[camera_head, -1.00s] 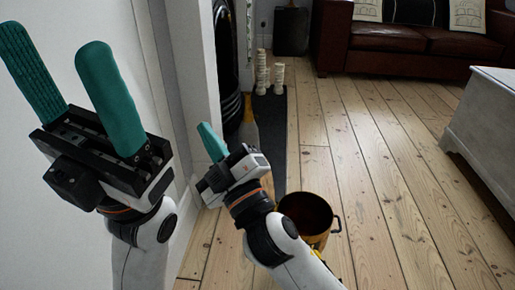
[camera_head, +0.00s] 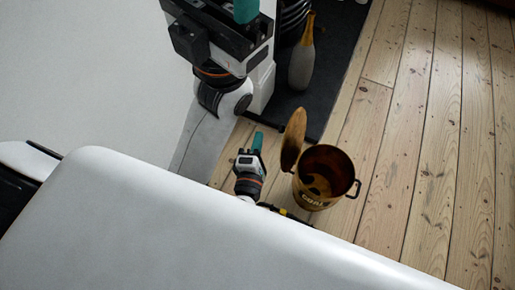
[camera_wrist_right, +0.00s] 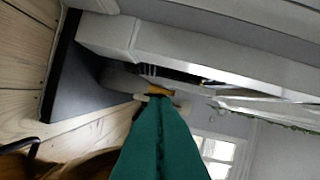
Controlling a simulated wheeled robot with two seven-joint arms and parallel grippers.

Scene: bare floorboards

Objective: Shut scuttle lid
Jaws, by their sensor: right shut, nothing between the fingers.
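The scuttle (camera_head: 312,190) is a brown-gold bucket with lettering and side handles, upright on the floor. Its dark inside shows. Its lid (camera_head: 292,140) stands raised at the rim's left side, tilted up and away from the opening. My right gripper (camera_head: 257,142) is shut and empty, just left of the lid, with a small gap in the picture. In the right wrist view its teal fingers (camera_wrist_right: 160,130) are together, and a brown part of the scuttle or lid shows at bottom left.
A dark mat (camera_head: 325,70) lies behind the scuttle, with a pale bottle-shaped object (camera_head: 302,58) on it. A white wall (camera_head: 80,70) is at left. Bare floorboards (camera_head: 430,130) are free at right. My own white body covers the bottom.

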